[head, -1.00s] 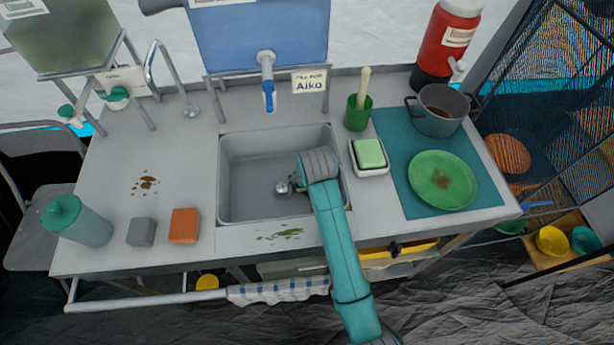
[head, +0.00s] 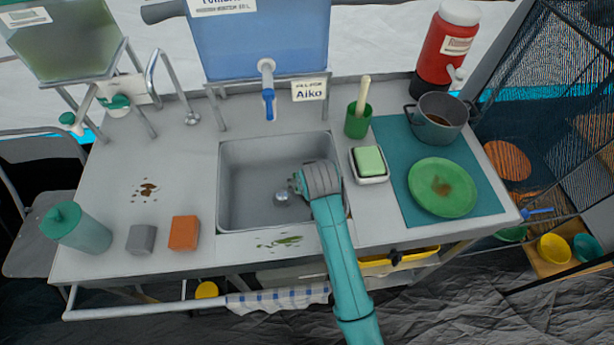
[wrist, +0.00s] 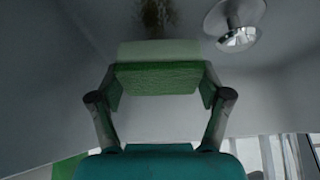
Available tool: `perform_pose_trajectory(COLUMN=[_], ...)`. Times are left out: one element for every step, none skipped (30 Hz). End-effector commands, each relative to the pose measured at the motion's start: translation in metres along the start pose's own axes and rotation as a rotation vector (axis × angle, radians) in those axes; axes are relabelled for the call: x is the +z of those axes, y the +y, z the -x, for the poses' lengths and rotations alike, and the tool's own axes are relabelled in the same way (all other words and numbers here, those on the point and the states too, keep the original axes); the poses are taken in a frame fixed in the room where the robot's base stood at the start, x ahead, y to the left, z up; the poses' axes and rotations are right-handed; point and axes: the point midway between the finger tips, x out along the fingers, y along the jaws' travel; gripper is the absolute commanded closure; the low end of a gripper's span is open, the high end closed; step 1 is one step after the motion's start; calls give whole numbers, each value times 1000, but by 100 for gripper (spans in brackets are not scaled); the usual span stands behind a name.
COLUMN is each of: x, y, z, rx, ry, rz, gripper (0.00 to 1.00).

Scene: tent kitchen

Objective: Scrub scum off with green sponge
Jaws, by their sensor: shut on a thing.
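My gripper (wrist: 160,90) is shut on a green sponge (wrist: 156,78) with a paler far layer, seen in the wrist view. In the head view my gripper (head: 297,183) is inside the grey sink (head: 245,180), close to the drain, and mostly hides the sponge. A dark brown-green scum patch (wrist: 155,14) shows on the sink surface just beyond the sponge in the wrist view. I cannot tell whether the sponge touches the surface. The metal drain (wrist: 238,22) is to the right of the patch; it also shows in the head view (head: 282,196).
A green smear (head: 280,242) is on the front ledge, and brown spots (head: 146,190) are on the left counter. A green block in a white dish (head: 371,178), a green plate (head: 425,199) and a pot (head: 437,131) stand right. A tap (head: 268,100) hangs behind the sink.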

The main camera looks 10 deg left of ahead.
Motion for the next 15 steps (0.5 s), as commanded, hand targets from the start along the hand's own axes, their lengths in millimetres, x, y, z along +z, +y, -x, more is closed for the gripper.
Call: perform_pose_trajectory(x=[54, 52, 49, 47, 46, 44, 43, 42, 42, 41, 40, 39, 38, 36, 34], y=[-4, -4, -4, -4, -4, -3, -3, -3, -3, -3, -3, -3, -3, -3, -3], z=[-5, -6, -8, -9, -9, -10, -10, -11, -11, -11, -11, -12, -12, -13, -14], rx=[4, 4, 4, 4, 4, 4, 4, 4, 3, 3, 3, 4, 4, 4, 4], ry=[-191, -191, -192, -191, -191, -190, -189, -189, -188, -188, -188, -188, -188, -187, -186], rz=[6, 6, 6, 6, 6, 6, 6, 6, 6, 6, 6, 6, 6, 6, 6], gripper=[51, 51, 51, 51, 51, 51, 51, 51, 51, 51, 51, 51, 51, 51, 51])
